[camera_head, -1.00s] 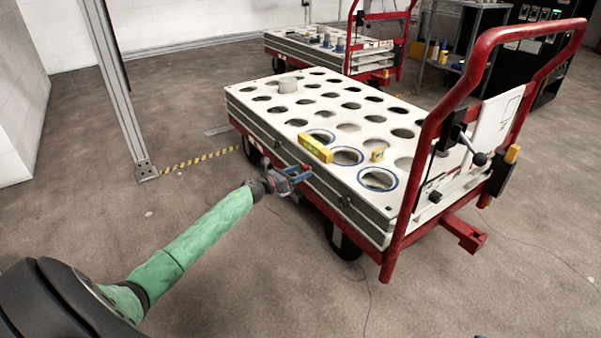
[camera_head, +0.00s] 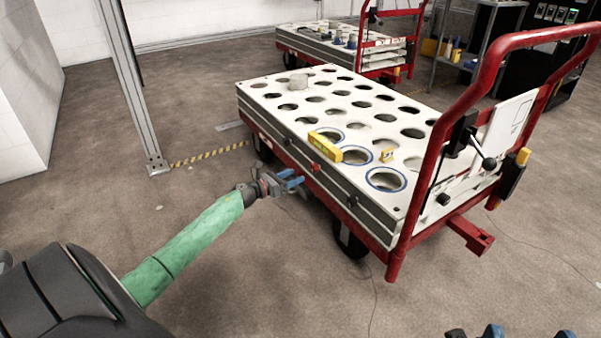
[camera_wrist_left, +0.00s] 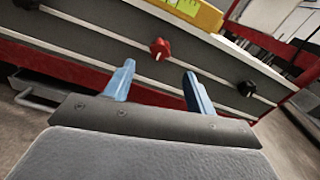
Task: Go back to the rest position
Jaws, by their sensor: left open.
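My left gripper (camera_head: 293,181), with blue fingers, is open and empty in the head view. It is beside the near long side of the cart (camera_head: 330,184), apart from it. In the left wrist view its two blue fingers (camera_wrist_left: 160,85) stand apart, with the cart's grey side and a red knob (camera_wrist_left: 159,48) beyond them. My green-sleeved left arm comes in from the lower left. Blue and dark tips at the bottom right edge of the head view may be part of my right gripper (camera_head: 525,332); its jaws cannot be made out.
The cart has a white top with round holes, some blue-ringed, and a red handle (camera_head: 440,150). A metal post (camera_head: 133,85) stands left. A second cart (camera_head: 310,42) is behind. Floor at front is clear.

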